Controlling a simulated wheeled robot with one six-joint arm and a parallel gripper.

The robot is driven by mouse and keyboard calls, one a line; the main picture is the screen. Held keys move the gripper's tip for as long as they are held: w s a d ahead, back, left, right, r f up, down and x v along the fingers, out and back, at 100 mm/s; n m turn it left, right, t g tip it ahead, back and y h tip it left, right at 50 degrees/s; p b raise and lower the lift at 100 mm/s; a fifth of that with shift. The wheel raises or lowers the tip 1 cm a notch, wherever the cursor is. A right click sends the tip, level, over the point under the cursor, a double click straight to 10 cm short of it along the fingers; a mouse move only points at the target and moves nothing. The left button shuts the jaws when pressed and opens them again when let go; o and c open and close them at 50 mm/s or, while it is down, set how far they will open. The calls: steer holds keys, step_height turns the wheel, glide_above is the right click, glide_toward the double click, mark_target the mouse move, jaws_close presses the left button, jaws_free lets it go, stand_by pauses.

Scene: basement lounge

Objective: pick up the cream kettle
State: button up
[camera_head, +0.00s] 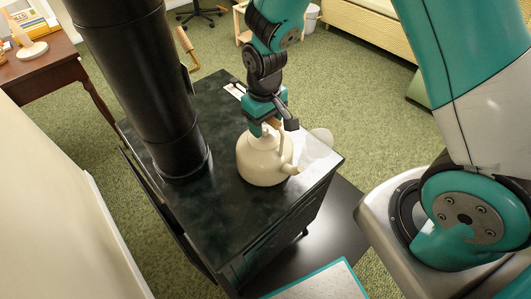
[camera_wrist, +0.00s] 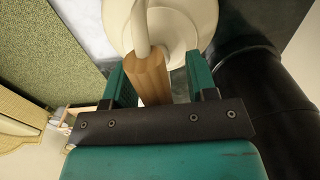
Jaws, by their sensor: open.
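The cream kettle (camera_head: 258,164) stands upright on the dark top of a stove-like cabinet (camera_head: 225,212). Its spout points to the lower right in the head view. My gripper (camera_head: 268,124) is right above the kettle, pointing down at its handle. In the wrist view the kettle (camera_wrist: 190,22) fills the top middle, and its wooden handle grip (camera_wrist: 150,78) lies between the two teal fingers of my gripper (camera_wrist: 160,78). The fingers are open, with a visible gap on the right side of the handle. The left finger is close to the handle; I cannot tell whether they touch.
A thick black pipe (camera_head: 135,85) rises from the cabinet top left of the kettle; it also shows close on the right in the wrist view (camera_wrist: 260,85). A pale, see-through item (camera_head: 318,146) is beside the kettle. A wooden desk (camera_head: 45,65) stands at the upper left.

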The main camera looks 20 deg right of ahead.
jaws_close()
stand_by(1.4)
